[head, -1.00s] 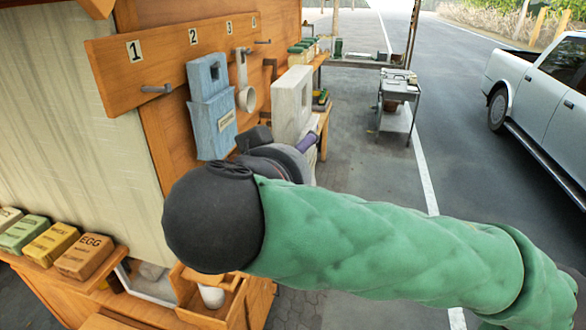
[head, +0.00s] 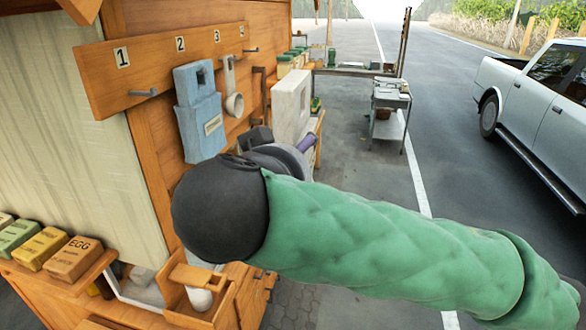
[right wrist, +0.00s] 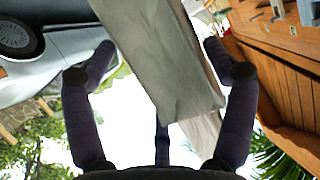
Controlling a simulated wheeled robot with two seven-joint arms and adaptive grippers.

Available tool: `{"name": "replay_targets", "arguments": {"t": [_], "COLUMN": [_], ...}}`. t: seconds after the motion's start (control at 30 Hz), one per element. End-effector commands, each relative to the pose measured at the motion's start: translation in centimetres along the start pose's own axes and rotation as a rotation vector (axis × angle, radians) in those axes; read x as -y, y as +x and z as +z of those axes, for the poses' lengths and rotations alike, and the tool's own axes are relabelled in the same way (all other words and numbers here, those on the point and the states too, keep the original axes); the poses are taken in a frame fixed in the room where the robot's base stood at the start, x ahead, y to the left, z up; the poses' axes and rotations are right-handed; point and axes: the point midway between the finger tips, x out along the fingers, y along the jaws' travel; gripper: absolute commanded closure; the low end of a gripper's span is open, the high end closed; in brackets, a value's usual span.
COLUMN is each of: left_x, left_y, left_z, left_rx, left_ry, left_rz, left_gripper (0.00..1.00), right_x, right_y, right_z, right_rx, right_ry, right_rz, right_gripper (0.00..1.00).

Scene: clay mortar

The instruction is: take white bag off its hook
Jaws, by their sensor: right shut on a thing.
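The white bag (head: 291,105) is a pale, flat, upright piece with a slot near its top. It stands out to the right of the hook board (head: 165,62), and the small hook (head: 250,50) under the number 4 shows bare. My right gripper (head: 302,145) is at the lower part of the bag, mostly hidden behind my wrist; one purple finger shows. My left gripper is not in view.
A blue bag (head: 200,118) hangs under number 2, beside a white scoop (head: 233,95). The number 1 hook (head: 142,93) is bare. Seed boxes (head: 72,258) line a ledge at lower left. A grey cart (head: 390,105) and a pickup (head: 535,100) stand beyond; pavement between is open.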

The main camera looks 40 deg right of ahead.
Motion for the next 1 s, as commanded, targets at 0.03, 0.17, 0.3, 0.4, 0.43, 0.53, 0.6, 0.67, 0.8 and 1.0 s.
{"name": "replay_targets", "arguments": {"t": [0.03, 0.17, 0.3, 0.4, 0.43, 0.53, 0.6, 0.67, 0.8, 1.0], "left_x": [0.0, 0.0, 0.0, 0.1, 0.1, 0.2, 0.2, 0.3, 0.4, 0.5], "left_y": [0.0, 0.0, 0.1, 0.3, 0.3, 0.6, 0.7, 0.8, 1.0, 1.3], "left_z": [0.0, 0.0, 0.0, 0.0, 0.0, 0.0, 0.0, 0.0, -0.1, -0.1], "left_rx": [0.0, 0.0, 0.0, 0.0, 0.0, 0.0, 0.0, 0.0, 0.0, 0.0], "left_ry": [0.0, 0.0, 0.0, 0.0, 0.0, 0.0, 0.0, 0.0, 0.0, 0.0], "left_rz": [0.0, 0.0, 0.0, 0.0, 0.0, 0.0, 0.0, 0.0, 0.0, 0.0], "left_gripper": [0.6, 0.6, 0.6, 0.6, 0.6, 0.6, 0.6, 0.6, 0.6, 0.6], "right_x": [0.0, 0.0, -0.3, -0.8, -0.9, -1.7, -2.1, -2.5, -3.5, -4.8], "right_y": [0.0, 0.0, 0.0, 0.0, 0.0, 0.0, 0.0, 0.0, 0.0, 0.0], "right_z": [-0.1, -0.1, 0.0, 0.0, 0.0, 0.0, 0.0, 0.1, 0.0, 0.0], "right_rx": [-0.001, -0.001, -0.001, -0.001, -0.001, -0.001, -0.002, -0.002, -0.002, -0.001], "right_ry": [0.001, 0.001, 0.001, 0.001, 0.001, 0.002, 0.002, 0.001, 0.002, 0.001], "right_rz": [0.0, 0.0, 0.0, -0.001, -0.001, -0.001, -0.001, -0.001, -0.002, -0.001], "right_gripper": [0.61, 0.61, 0.61, 0.61, 0.61, 0.61, 0.61, 0.61, 0.61, 0.61]}}
